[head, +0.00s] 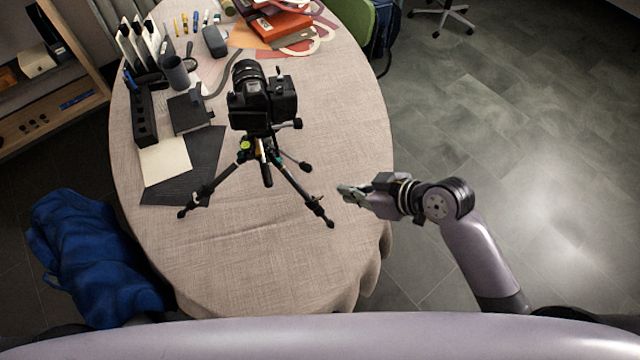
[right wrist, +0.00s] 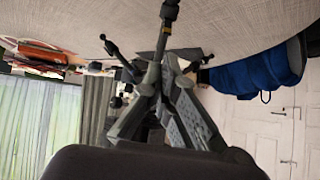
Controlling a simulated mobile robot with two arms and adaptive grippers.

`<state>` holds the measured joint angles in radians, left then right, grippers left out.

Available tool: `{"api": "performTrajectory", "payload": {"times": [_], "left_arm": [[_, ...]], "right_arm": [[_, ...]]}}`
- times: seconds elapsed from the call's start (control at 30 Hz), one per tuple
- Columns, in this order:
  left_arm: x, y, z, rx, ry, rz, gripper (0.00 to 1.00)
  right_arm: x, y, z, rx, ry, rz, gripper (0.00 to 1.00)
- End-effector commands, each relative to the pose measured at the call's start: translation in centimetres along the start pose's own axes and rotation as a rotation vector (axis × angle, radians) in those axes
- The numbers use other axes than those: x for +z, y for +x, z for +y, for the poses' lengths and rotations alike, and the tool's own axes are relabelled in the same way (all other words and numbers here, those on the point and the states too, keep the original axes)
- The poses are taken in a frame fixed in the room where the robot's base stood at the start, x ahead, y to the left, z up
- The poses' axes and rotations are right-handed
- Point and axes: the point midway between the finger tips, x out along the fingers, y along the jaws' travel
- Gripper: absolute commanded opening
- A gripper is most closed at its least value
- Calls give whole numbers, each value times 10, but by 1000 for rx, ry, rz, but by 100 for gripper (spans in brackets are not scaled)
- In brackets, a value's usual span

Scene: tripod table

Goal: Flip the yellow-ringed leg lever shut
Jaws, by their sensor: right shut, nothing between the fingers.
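A black camera (head: 262,98) stands on a small black tripod (head: 266,170) with its legs spread on the table. In the right wrist view, a yellow ring (right wrist: 166,30) shows on a dark tripod leg (right wrist: 168,12), just beyond my fingertips. The lever at that ring is too small to make out, so I cannot tell if it is open or shut. In the head view a yellow-green spot (head: 245,146) shows near the top of the legs. My right gripper (head: 343,191) is shut and empty, just right of the front right leg; it also shows in the right wrist view (right wrist: 168,62). My left gripper is out of view.
The table (head: 235,265) has a pale cloth, with bare room in front and right of the tripod. A dark mat (head: 200,165), a notebook (head: 190,112), a black holder (head: 145,115) and orange books (head: 280,22) lie left and behind. A blue cloth-like item (head: 90,260) is beside the table.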

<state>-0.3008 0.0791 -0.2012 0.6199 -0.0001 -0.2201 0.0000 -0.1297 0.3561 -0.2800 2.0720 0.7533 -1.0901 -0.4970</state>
Motion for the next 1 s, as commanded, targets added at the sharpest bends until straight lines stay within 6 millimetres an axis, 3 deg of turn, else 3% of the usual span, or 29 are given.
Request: {"api": "performTrajectory", "payload": {"times": [0.47,1.0], "left_arm": [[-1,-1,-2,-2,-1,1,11],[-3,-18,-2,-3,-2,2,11]], "right_arm": [[-7,2,-1,-11,-15,15,0],[-8,82,-2,-11,-13,12,0]]}}
